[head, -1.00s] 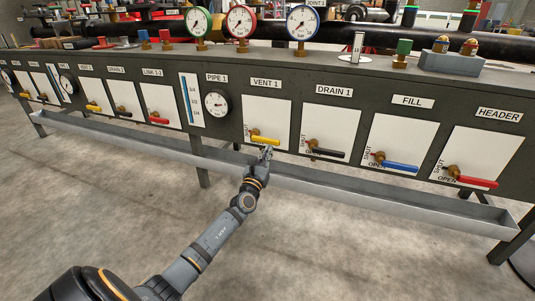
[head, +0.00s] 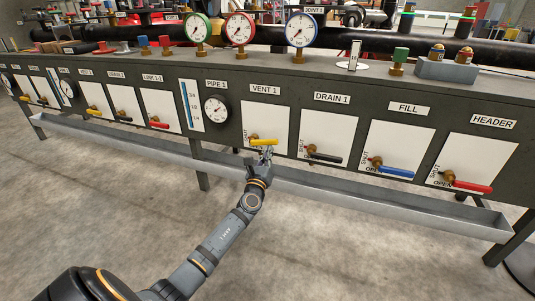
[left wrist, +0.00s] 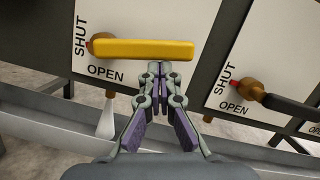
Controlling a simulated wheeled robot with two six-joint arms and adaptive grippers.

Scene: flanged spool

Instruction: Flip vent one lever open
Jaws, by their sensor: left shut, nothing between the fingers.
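The vent one lever (head: 264,142) is a yellow bar on a brass pivot, on the white plate under the VENT 1 label (head: 265,90). It points right, roughly level. In the left wrist view the yellow lever (left wrist: 145,50) lies across the plate, with SHUT printed to its left and OPEN below its pivot. My left gripper (head: 267,152) is shut and empty, its fingertips just under the lever's middle and outer part. In the left wrist view the closed fingertips (left wrist: 160,67) meet the lever's lower edge; I cannot tell whether they touch. My right gripper is not in view.
The black DRAIN 1 lever (head: 325,156) is to the right, then the blue FILL lever (head: 396,171) and red HEADER lever (head: 467,185). A grey trough (head: 375,196) runs below the panel. A pipe gauge (head: 215,109) is at the left.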

